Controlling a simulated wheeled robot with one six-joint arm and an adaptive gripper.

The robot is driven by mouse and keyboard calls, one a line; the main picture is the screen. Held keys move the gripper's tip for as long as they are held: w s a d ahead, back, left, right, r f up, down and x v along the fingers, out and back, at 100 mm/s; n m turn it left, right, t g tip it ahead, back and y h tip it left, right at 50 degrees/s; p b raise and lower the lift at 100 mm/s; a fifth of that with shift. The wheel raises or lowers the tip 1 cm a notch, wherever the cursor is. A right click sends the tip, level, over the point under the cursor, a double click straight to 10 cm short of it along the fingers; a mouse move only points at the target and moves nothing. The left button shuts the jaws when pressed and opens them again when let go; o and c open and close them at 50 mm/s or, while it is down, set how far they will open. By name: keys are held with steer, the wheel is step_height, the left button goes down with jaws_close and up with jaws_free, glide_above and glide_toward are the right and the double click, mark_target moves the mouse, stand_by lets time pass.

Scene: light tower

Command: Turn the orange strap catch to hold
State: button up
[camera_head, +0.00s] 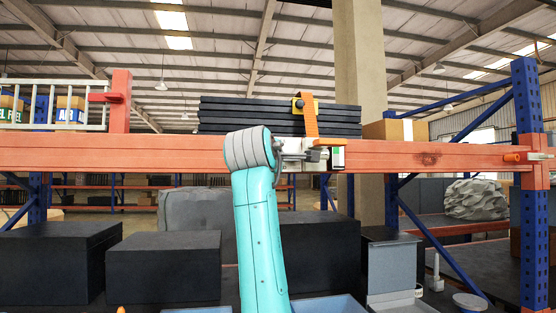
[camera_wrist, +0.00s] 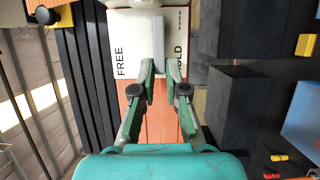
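The orange strap (camera_head: 306,115) hangs down over the stack of dark slabs to the catch, a pale box (camera_wrist: 138,52) on the orange beam. In the wrist view the box reads FREE on the left and, partly hidden, what looks like HOLD on the right. Its grey lever (camera_wrist: 159,38) lies between the two words. My gripper (camera_wrist: 159,78) is at the catch, its fingertips a narrow gap apart and in line with the lever's near end. I cannot tell whether they touch or pinch it. In the head view my gripper (camera_head: 310,152) is small and partly hidden by my wrist.
The orange beam (camera_head: 400,155) runs across the view with the dark slabs (camera_head: 235,115) behind and above it. A black knob (camera_wrist: 45,16) sits on the strap. Dark blocks (camera_head: 163,266) stand below the beam, and blue rack posts (camera_head: 530,180) are at the right.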

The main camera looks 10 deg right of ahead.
steer(key=shift+o, duration=0.8)
steer(key=v, duration=1.2)
steer(key=shift+a+f, duration=0.1)
steer(key=shift+f, duration=0.05)
